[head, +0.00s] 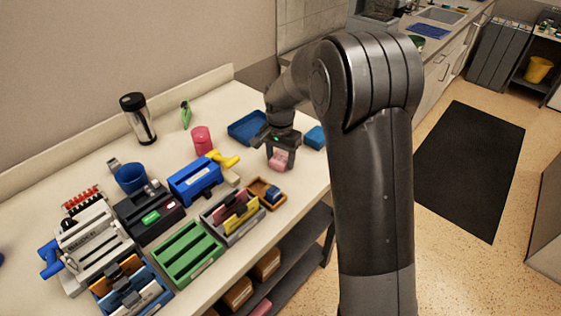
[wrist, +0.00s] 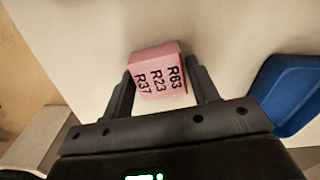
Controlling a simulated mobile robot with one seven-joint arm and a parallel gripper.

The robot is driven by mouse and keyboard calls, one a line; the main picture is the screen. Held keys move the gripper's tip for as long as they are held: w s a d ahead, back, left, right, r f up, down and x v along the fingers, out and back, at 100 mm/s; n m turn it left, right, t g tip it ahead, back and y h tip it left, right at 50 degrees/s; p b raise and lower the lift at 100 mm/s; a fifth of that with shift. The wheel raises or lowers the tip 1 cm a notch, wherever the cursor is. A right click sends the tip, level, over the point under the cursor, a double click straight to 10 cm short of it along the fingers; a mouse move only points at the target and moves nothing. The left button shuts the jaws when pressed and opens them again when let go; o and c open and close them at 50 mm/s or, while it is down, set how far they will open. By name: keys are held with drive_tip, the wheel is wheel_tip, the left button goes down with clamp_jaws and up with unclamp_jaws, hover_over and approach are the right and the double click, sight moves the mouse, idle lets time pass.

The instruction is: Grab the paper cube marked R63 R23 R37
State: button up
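The pink paper cube (wrist: 160,73), marked R63, R23 and R37, sits between the two fingers of my gripper (wrist: 162,92) in the wrist view. In the head view the cube (head: 278,160) shows below my gripper (head: 281,155), over the right part of the table. Whether it is clear of the tabletop cannot be told.
A blue tray (head: 245,127) lies just left of my gripper and a small blue box (head: 315,137) just right. A brown tray (head: 258,190) is in front. A pink cup (head: 202,140), stapler and organisers fill the table's left. The right table edge is near.

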drive_tip(key=c, duration=0.6)
